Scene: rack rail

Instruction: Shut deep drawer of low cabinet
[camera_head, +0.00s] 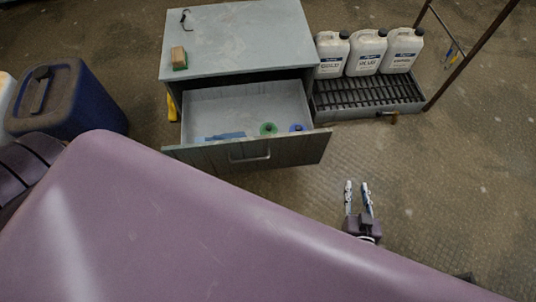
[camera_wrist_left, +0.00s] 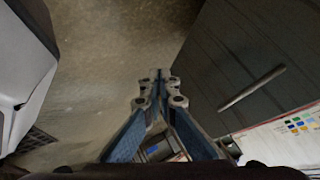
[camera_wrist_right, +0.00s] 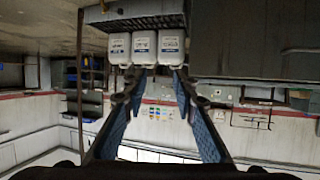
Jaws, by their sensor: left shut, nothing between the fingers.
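The low grey cabinet (camera_head: 235,35) stands at the top middle of the head view. Its deep drawer (camera_head: 250,152) is pulled out towards me, with a bar handle on its front. Inside lie a flat blue item (camera_head: 226,136), a green round item (camera_head: 268,129) and a small blue item (camera_head: 297,127). My right gripper (camera_head: 357,186) is open and empty, right of the drawer front and apart from it. My left gripper (camera_wrist_left: 160,80) is shut and empty, beside a dark panel with a bar handle (camera_wrist_left: 252,88). It is hidden in the head view.
Three white jugs (camera_head: 366,52) stand on a black grated tray (camera_head: 366,94) right of the cabinet. A blue container (camera_head: 68,98) stands at the left. A sponge-like block (camera_head: 178,57) lies on the cabinet top.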

